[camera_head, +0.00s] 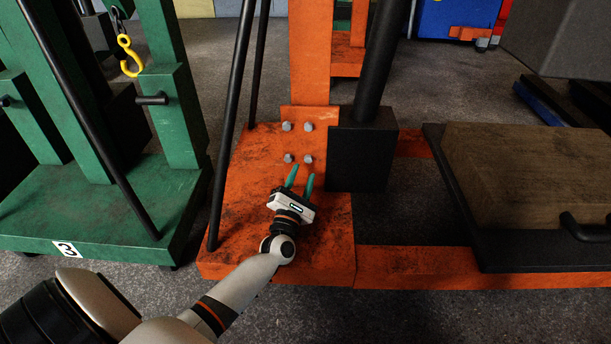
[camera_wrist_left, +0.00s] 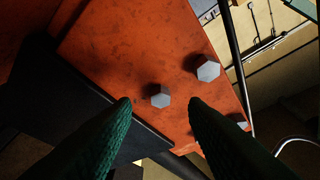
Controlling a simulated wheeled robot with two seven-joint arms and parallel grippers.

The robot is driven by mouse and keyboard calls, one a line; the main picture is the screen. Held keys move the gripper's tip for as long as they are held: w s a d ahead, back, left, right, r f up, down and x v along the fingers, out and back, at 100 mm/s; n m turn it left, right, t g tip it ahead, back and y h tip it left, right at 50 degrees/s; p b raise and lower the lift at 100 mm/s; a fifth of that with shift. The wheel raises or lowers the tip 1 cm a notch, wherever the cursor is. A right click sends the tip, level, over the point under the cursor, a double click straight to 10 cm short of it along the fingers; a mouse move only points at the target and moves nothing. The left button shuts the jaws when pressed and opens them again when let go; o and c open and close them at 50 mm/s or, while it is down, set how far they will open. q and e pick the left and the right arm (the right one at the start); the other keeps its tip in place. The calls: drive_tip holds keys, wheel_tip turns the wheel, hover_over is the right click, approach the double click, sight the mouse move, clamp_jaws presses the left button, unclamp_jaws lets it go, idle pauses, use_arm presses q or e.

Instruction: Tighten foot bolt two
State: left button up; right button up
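Several grey hex bolts sit on the orange upright plate of the jack, in two rows: upper left (camera_head: 286,126), upper right (camera_head: 307,126), lower left (camera_head: 288,158) and lower right (camera_head: 307,159). Which one is bolt two, I cannot tell. My left gripper (camera_head: 301,177), with teal fingers, is just below and in front of the lower row. It is open, with a clear gap between the fingertips. In the left wrist view one hex bolt (camera_wrist_left: 160,96) shows between the fingertips; whether they touch it, I cannot tell. Another bolt (camera_wrist_left: 208,70) is up and to the right. My right gripper is not in view.
A black block with a thick post (camera_head: 362,150) stands right beside the bolted plate. The orange foot (camera_head: 325,235) lies beneath my gripper. Black rods rise at its left. A green stand (camera_head: 110,205) is farther left; a wooden block (camera_head: 530,170) lies on a black plate at right.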

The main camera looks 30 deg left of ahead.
sight(308, 161)
use_arm(q)
drive_tip(key=shift+b+x, duration=0.45)
drive_tip(key=shift+x, duration=1.25)
clamp_jaws()
